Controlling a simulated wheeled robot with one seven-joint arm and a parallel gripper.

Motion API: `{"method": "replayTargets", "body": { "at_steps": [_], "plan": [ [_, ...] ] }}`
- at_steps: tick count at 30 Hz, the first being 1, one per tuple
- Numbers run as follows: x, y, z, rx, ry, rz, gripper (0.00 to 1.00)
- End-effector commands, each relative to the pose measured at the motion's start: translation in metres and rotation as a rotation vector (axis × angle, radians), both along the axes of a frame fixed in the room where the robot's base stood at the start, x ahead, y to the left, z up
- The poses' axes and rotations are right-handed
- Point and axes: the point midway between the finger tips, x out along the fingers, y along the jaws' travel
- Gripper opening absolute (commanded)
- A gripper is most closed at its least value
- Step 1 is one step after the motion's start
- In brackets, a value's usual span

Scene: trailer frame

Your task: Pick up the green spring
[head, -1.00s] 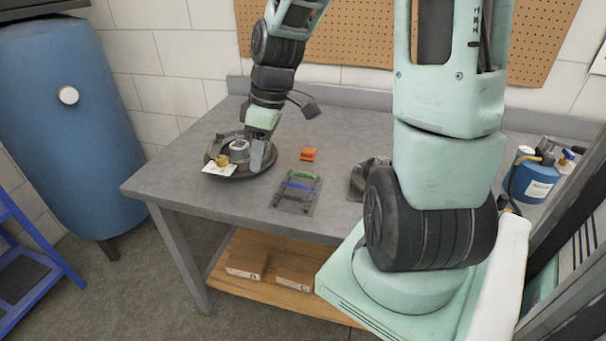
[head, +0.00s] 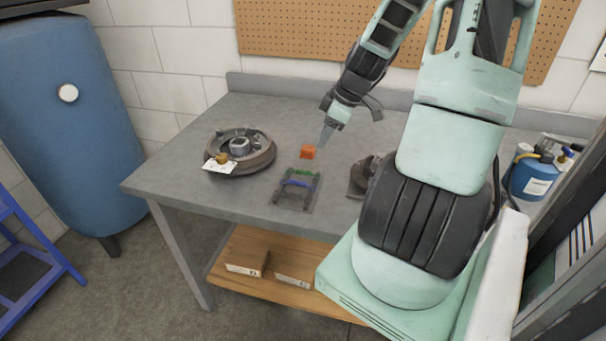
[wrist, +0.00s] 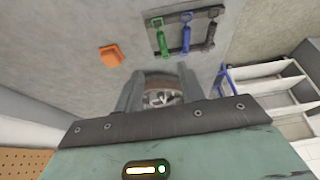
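The green spring (head: 304,173) lies across the far end of a small dark rack (head: 277,199) on the grey workbench. In the wrist view the green spring (wrist: 158,36) is the leftmost of the springs on the rack, beyond my fingers. A blue spring (wrist: 186,39) and a dark spring (wrist: 210,37) lie beside it. My gripper (head: 322,147) is above the bench, near the orange block and apart from the springs. In the wrist view my gripper (wrist: 160,78) has its fingers spread with nothing held between them.
An orange block (head: 308,152) sits just beyond the rack. A round brake drum assembly (head: 262,160) with a white tag stands at the left. A dark object (head: 359,182) stands right of the rack, partly hidden by my arm. A blue canister (head: 533,180) is far right.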

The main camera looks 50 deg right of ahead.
Motion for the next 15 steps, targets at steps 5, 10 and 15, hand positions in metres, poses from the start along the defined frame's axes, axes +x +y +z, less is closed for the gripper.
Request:
{"method": "replayTargets", "body": {
  "at_steps": [5,10,15],
  "plan": [
    [0.013,0.008,-0.035,0.004,0.002,0.005,0.39],
    [0.02,0.011,-0.054,0.002,0.001,0.002,0.39],
    [0.024,0.013,-0.062,0.002,0.002,0.001,0.39]
  ]
}}
